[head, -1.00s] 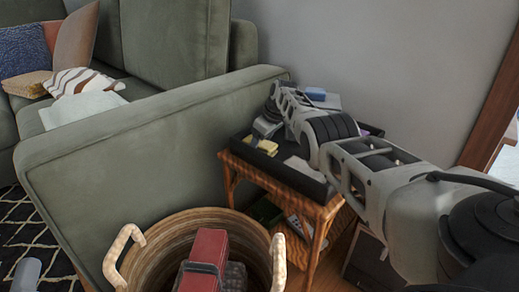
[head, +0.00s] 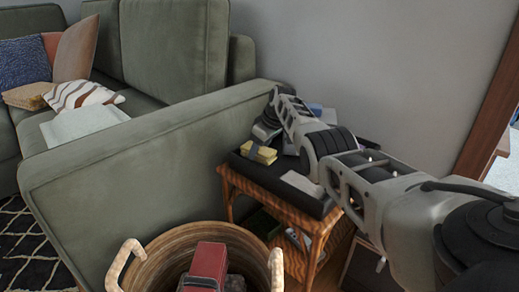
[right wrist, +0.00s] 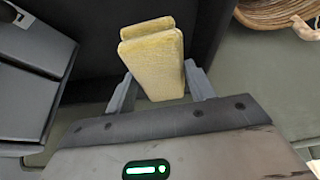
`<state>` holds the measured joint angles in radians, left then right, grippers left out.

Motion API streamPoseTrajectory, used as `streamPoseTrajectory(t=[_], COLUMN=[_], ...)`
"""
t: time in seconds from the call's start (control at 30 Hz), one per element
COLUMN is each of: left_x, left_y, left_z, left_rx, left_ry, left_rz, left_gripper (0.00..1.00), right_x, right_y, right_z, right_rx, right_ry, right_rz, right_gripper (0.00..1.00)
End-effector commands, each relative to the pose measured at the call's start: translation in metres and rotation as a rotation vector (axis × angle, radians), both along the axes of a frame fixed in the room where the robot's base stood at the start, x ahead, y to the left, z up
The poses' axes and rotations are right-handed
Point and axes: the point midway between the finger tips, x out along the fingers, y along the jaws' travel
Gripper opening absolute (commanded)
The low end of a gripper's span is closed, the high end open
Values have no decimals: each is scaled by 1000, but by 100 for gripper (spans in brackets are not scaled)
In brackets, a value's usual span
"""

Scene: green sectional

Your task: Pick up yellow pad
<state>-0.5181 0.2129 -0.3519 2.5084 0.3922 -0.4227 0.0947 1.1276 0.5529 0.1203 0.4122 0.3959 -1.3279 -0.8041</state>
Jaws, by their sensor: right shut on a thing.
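The yellow pad (head: 259,153) is a small, thick, soft-looking yellow block above or in the black tray on the side table. My right gripper (head: 257,150) is shut on it, with a grey finger across the pad's near side. In the right wrist view the pad (right wrist: 155,60) stands between the two grey fingers of my right gripper (right wrist: 160,88). I cannot tell whether the pad is clear of the tray floor. My left gripper is not in view.
The black tray (head: 315,205) tops a wicker side table (head: 275,191) against the green sofa arm (head: 150,150). A pale flat item (head: 302,184) lies in it. A wicker basket (head: 160,262) holding a red item (head: 205,265) stands in front.

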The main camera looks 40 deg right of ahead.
Motion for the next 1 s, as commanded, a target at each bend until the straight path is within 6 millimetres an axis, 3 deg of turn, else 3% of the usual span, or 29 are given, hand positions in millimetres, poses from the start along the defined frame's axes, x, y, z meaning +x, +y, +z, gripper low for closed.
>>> streamPoseTrajectory(t=[0.03, 0.17, 0.43, 1.0], left_x=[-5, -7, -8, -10], left_y=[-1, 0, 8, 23], left_z=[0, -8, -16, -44], left_rx=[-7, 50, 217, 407], left_ry=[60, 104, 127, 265], left_rz=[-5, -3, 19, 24], left_gripper=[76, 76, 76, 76], right_x=[0, 0, -32, -159], right_y=[-1, -1, -4, -14], right_z=[17, 42, 41, 37], right_rx=[-2, -3, -5, -1], right_ry=[-1, -2, 4, 5], right_rz=[0, 0, 0, 1], right_gripper=[32, 32, 32, 32])
